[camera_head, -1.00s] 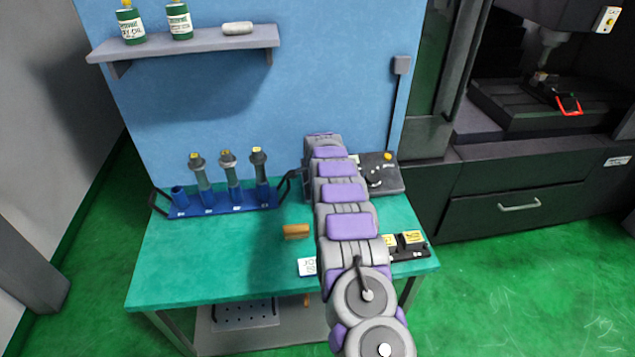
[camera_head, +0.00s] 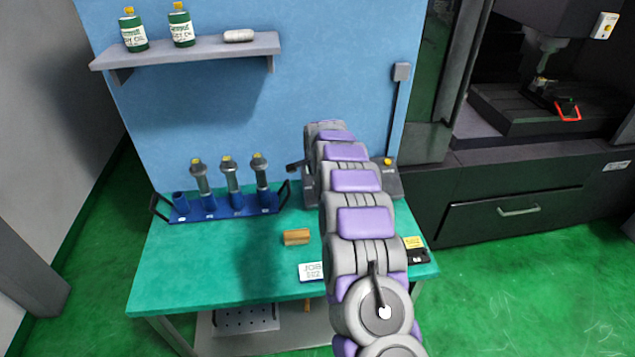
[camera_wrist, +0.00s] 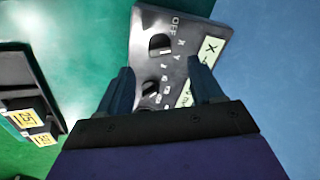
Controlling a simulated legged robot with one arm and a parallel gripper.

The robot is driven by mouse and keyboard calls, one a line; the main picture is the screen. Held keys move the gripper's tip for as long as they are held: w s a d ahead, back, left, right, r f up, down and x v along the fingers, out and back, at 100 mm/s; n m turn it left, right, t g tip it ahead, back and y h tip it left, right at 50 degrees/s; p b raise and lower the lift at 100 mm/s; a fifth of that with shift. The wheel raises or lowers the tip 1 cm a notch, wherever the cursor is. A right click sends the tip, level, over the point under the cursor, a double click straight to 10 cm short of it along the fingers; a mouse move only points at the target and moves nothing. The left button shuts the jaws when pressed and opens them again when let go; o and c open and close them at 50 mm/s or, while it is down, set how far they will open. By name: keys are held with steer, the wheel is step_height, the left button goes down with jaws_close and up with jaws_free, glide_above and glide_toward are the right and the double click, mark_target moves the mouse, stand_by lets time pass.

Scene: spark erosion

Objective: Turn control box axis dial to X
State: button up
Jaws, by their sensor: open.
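The grey control box (camera_wrist: 178,20) is ahead of my gripper in the wrist view. It has a black upper dial (camera_wrist: 160,43) with OFF, X, Y, Z letters beside it, and a black lower dial (camera_wrist: 151,88) with small marks. Which letter the upper dial points to is too small to tell. A pale label with a large X (camera_wrist: 210,48) is on its right side. My gripper (camera_wrist: 161,75) is open, its two dark fingers apart, with the lower dial showing between them. In the head view, my arm hides most of the control box (camera_head: 393,184).
The green bench holds a blue rack (camera_head: 222,214) with several tool holders, a tan block (camera_head: 296,237) and a white job card (camera_head: 310,271). A black holder with yellow labels (camera_wrist: 27,120) is left of my gripper. A blue panel stands behind.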

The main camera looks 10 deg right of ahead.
steer(key=v, duration=0.9)
steer(key=shift+r+p, duration=0.15)
steer(key=shift+p, duration=0.3)
steer(key=shift+s, duration=0.15)
steer(key=s+a+r+n+g, duration=0.15)
steer(key=s+r+n, duration=0.4)
steer(key=s, duration=0.85)
steer(key=s+d+r+n+g, duration=0.1)
steer(key=s+n, duration=0.3)
steer(key=s, duration=1.8)
steer(key=s+d+r+n+g, duration=0.1)
steer(key=s+n+g, duration=0.3)
steer(key=s, duration=1.8)
steer(key=shift+s+d+b, duration=0.2)
steer(key=shift+d+b, duration=0.1)
steer(key=shift+d, duration=0.2)
